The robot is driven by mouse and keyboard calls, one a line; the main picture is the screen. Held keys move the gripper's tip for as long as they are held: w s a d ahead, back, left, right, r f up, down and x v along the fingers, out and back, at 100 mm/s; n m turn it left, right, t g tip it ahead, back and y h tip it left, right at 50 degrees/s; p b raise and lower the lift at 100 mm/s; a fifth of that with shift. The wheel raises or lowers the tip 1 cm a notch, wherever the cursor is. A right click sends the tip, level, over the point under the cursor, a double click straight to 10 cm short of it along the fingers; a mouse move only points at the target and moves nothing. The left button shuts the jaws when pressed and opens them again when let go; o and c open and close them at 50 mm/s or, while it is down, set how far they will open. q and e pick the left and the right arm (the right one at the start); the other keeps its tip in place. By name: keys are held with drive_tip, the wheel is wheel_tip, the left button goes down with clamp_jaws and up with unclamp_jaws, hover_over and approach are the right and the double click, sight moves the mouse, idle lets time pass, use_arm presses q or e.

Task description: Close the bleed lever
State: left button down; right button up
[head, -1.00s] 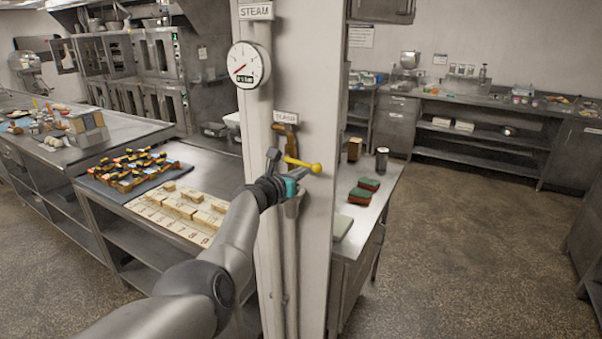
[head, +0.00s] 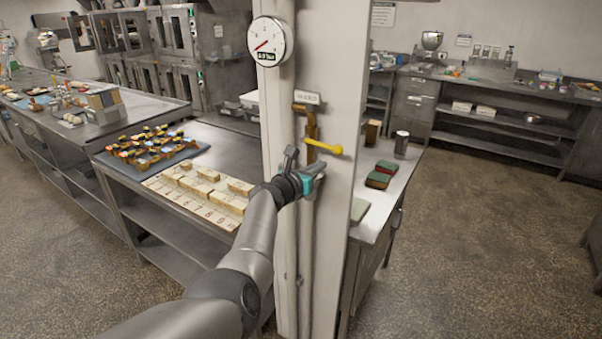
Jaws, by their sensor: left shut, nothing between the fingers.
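The bleed lever (head: 323,147) is a yellow handle with a round knob on a brass valve (head: 310,122) on the pale column. It points right, nearly level, with the knob end slightly lower. My left gripper (head: 305,165) is shut and empty, just below and left of the lever. It appears apart from the lever, though depth is hard to judge. A small label (head: 306,97) above the valve is too blurred to read. A round white gauge (head: 270,42) sits higher on the column, its red needle pointing lower left. My right gripper is out of view.
The column (head: 340,60) separates two work areas. On the left, a steel counter (head: 225,150) holds a numbered board (head: 160,190) with pale blocks and a dark tray (head: 110,160). On the right, a counter (head: 385,205) holds sponges (head: 382,175) and a canister (head: 401,145). Open floor lies further right.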

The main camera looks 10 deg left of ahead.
use_arm(q)
drive_tip(key=p+v, duration=0.4)
drive_tip(key=v, duration=0.4)
drive_tip(key=shift+s+d, duration=0.15)
drive_tip(key=shift+s, duration=0.15)
drive_tip(key=shift+f, duration=0.1)
